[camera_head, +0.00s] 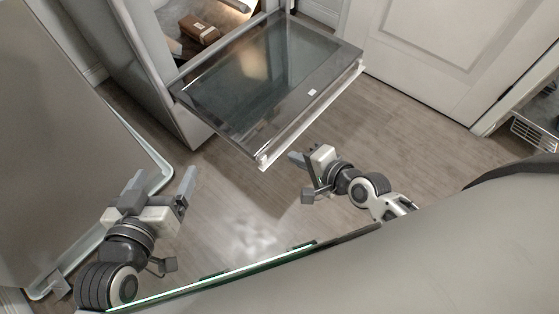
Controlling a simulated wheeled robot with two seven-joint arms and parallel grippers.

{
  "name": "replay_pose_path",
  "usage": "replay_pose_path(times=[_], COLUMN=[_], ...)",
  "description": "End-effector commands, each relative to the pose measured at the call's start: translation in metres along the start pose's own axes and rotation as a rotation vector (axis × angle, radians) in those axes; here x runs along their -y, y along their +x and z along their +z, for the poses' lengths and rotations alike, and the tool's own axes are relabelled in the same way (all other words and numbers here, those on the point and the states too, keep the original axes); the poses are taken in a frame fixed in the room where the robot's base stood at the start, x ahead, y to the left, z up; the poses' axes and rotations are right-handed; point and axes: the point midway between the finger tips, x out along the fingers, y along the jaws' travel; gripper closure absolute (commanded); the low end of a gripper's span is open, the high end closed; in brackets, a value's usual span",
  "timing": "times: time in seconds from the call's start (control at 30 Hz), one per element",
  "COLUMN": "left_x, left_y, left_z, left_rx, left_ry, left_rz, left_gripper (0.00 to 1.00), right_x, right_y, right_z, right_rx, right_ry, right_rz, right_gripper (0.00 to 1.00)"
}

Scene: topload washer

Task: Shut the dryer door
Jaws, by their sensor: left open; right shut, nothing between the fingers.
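The door (262,84) is a dark glass panel in a grey metal frame. It hangs open and lowered, roughly flat, from the front of a grey appliance (127,62) at the upper left. A pale bar runs along its outer edge. My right gripper (297,174) is shut and empty, just below the door's near outer corner, with a small gap showing. My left gripper (162,177) is open and empty, with fingers pointing up the picture, left of the door and below the appliance's near corner.
A brown box-like object (199,30) lies inside the open appliance. A large grey panel (55,150) with a pale rim stands at the left, close to my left gripper. A white panelled door (440,50) is at the upper right. A wire rack (535,130) is at the far right. Wooden floor (400,140) is clear between.

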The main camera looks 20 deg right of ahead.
Motion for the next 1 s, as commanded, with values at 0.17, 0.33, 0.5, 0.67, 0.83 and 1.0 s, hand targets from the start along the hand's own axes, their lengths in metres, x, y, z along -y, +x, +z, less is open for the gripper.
replay_pose_path(times=[0.17,0.33,0.5,0.67,0.83,1.0], left_x=[-0.008,-0.018,-0.025,-0.028,-0.029,-0.031], left_y=[0.027,0.037,0.040,0.038,0.039,0.039], left_z=[0.055,0.080,0.090,0.088,0.087,0.086], left_rx=[-0.061,-0.108,-0.133,-0.142,-0.154,-0.178], left_ry=[-0.063,-0.114,-0.145,-0.158,-0.176,-0.210], left_rz=[0.068,0.128,0.166,0.179,0.190,0.212], left_gripper=[0.17,0.17,0.17,0.17,0.17,0.17], right_x=[-0.075,-0.110,-0.123,-0.122,-0.117,-0.113], right_y=[0.063,0.100,0.117,0.122,0.143,0.175], right_z=[-0.034,-0.067,-0.088,-0.094,-0.093,-0.091], right_rx=[0.054,0.106,0.143,0.159,0.161,0.161], right_ry=[0.570,1.068,1.379,1.478,1.480,1.478], right_rz=[-0.032,-0.064,-0.085,-0.094,-0.095,-0.095], right_gripper=[1.00,1.00,1.00,1.00,1.00,1.00])
